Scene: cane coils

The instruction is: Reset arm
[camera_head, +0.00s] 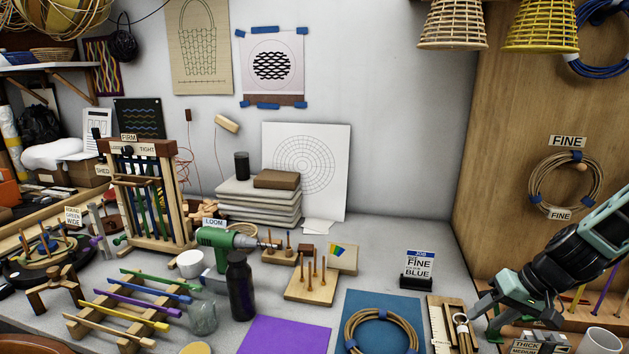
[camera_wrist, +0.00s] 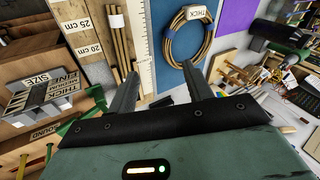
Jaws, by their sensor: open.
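My gripper (camera_head: 482,322) is at the lower right of the head view, over the front right of the workbench. In the wrist view my gripper (camera_wrist: 159,76) has its two dark fingers spread apart with nothing between them. A cane coil (camera_head: 381,313) lies on a blue mat (camera_head: 405,300) to the left of my gripper. In the wrist view the coil (camera_wrist: 168,48) lies beyond the fingertips, with a THICK tag and blue ties. Another cane coil (camera_head: 535,181), tagged FINE, hangs on the wooden panel.
A measuring board with cane pieces (camera_head: 460,330) lies beside my gripper. A FINE BLUE sign (camera_head: 418,268) stands behind it. A purple mat (camera_head: 285,336) lies bare farther left.

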